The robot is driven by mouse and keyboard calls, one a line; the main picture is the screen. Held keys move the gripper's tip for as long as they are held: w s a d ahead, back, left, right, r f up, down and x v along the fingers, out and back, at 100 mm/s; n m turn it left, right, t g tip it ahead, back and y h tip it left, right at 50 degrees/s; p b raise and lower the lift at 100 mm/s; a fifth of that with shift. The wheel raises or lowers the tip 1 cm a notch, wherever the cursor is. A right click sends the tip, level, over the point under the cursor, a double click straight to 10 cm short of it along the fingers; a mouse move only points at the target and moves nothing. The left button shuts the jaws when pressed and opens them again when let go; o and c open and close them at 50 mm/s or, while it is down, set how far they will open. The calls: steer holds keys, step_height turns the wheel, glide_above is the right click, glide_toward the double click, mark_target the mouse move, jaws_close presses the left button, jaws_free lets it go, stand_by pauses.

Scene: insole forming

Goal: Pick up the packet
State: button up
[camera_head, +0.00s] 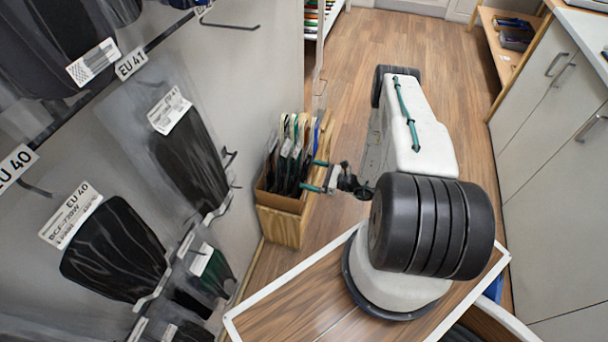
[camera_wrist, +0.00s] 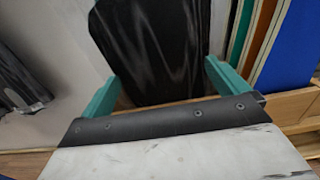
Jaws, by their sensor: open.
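A black glossy packet (camera_wrist: 155,45) stands upright in the middle of the wrist view, its top running out of the frame. My gripper (camera_wrist: 162,74) is open, with one teal finger at each side of the packet's lower part and a visible gap on both sides. I cannot tell how deep the packet lies between the fingers. In the head view, my gripper (camera_head: 315,176) is at the right side of a wooden box (camera_head: 282,228) holding several upright packets and coloured sheets. Which of these is the packet between my fingers is not clear there.
Blue, orange and green sheets (camera_wrist: 285,45) stand close to the right finger. Black packets (camera_head: 113,250) hang on hooks along the grey wall panel (camera_head: 240,110) at the left. A white cabinet (camera_head: 555,140) stands at the right. Wooden floor (camera_head: 400,38) is free beyond my arm.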

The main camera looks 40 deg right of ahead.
steer(key=c, duration=1.1)
